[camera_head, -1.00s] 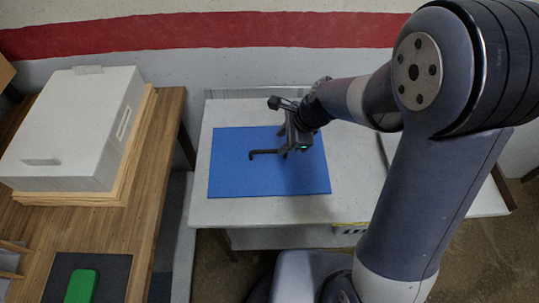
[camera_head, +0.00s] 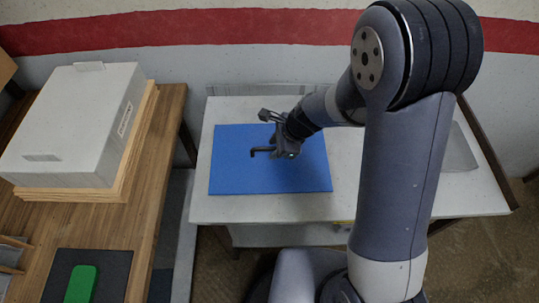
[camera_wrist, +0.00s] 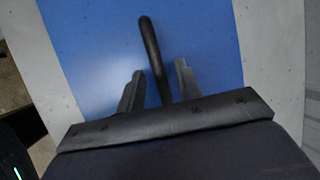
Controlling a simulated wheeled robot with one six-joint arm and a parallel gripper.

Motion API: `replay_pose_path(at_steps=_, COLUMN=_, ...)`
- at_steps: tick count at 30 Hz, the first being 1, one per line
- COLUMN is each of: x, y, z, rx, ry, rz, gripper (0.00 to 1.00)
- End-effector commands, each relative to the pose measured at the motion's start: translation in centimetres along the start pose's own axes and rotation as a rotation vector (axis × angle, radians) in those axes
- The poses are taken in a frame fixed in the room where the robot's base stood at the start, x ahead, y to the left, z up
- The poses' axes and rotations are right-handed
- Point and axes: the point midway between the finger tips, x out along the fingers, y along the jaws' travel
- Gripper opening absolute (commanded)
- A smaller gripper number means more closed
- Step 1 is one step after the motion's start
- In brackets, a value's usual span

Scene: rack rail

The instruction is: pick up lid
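Nothing in view is plainly a lid. A large pale grey box-shaped piece (camera_head: 75,125) sits on a wooden base at the left; I cannot tell whether its top is a separate lid. My gripper (camera_head: 276,150) is far to its right, low over the blue mat (camera_head: 230,177).
The blue mat lies on a white table (camera_head: 300,208). A flat grey piece (camera_head: 460,150) is on the table's right side, partly hidden by my arm. A green object (camera_head: 81,283) rests on a dark mat on the wooden table (camera_head: 150,215). The blue mat's left part is clear.

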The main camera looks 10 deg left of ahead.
Motion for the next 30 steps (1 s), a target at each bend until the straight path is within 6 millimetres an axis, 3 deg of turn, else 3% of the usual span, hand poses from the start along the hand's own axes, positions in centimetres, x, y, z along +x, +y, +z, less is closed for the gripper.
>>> replay_pose_path(at_steps=12, x=-0.03, y=0.01, z=0.00, rx=0.000, ry=0.000, rz=0.000, gripper=0.00)
replay_pose_path(at_steps=30, x=-0.19, y=-0.06, z=0.08, rx=0.000, ry=0.000, rz=-0.001, gripper=0.00)
